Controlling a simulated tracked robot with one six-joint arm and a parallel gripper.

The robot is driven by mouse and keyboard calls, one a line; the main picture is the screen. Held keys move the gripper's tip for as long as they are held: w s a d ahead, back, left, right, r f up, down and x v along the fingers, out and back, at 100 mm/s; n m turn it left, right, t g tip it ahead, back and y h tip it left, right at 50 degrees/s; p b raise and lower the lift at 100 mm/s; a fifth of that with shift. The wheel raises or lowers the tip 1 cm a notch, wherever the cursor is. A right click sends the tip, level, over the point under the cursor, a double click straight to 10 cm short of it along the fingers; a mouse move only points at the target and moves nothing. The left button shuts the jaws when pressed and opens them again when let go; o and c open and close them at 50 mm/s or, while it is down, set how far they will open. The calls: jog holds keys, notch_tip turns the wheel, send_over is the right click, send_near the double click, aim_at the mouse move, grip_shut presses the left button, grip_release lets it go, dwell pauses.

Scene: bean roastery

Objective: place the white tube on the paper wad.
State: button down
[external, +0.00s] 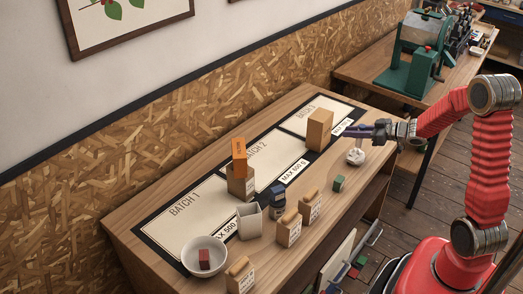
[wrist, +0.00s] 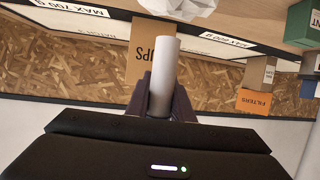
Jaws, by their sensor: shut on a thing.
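My gripper (external: 368,131) reaches in from the right over the far right part of the bench. Its purple fingers are shut on the white tube (wrist: 164,72), which points out from between them in the wrist view. In the external view the tube is hard to tell from the white label behind it. The crumpled white paper wad (external: 355,156) lies on the bench just below and near the fingers. It also shows at the top edge of the wrist view (wrist: 182,7), apart from the tube in the picture.
A cardboard box (external: 319,130) stands left of my gripper. A green block (external: 338,184) lies nearer the front edge. Bare bench surrounds the wad.

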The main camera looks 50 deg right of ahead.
jog(key=shift+f, duration=1.85)
jog(key=c, duration=1.6)
grip_release()
jog(key=shift+f, duration=0.1)
jog(key=shift+o, duration=0.2)
jog(key=v, duration=1.2)
